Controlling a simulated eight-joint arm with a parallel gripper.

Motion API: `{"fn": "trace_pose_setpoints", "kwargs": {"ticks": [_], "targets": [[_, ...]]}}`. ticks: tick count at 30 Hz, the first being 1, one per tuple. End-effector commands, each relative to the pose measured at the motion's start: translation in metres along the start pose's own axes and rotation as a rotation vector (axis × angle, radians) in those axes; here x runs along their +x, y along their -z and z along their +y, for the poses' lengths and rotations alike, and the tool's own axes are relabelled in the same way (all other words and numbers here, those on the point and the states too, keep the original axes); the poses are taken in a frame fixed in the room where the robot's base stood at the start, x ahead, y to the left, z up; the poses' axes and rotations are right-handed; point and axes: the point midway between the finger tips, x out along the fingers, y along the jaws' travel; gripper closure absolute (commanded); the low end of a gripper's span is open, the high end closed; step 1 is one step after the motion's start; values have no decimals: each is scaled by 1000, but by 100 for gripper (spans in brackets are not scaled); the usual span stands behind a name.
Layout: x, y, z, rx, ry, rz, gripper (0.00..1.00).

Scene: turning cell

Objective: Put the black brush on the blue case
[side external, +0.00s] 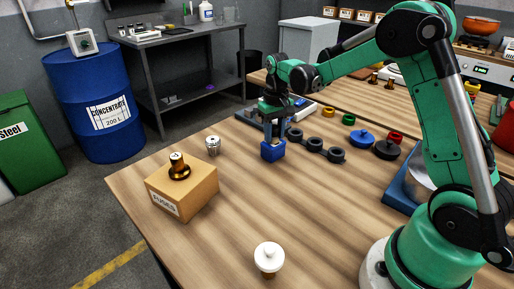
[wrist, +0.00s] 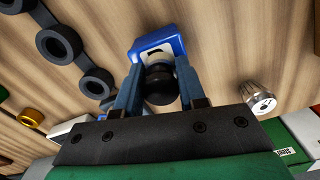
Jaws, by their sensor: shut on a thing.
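My gripper (side external: 275,128) points down, with its blue fingers shut on a dark rounded piece that I take for the black brush (wrist: 160,86). No bristles show, and most of it is hidden in the side view. The blue case (side external: 272,152) is a small box with a pale label, directly below my fingers. It also shows in the wrist view (wrist: 146,45), just beyond the dark piece. I cannot tell whether the brush touches the case or hangs slightly above it.
Joined dark rings (side external: 315,143) lie close right of the case. A small metal part (side external: 213,146) stands to its left, and a fuses carton (side external: 190,195) bears a brass part. A white-capped piece (side external: 268,257) stands in front. The tabletop between them is clear.

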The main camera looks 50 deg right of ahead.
Motion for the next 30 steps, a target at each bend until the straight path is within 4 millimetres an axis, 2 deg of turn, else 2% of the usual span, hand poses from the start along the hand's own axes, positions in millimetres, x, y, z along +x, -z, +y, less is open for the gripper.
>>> {"fn": "trace_pose_setpoints", "kwargs": {"ticks": [8, 9, 12, 23, 26, 30], "targets": [[2, 0, 0, 0, 0, 0, 100], [3, 0, 0, 0, 0, 0, 62], [2, 0, 0, 0, 0, 0, 34], [-1, 0, 0, 0, 0, 0, 33], [-10, 0, 0, 0, 0, 0, 33], [-37, 0, 0, 0, 0, 0, 33]]}}
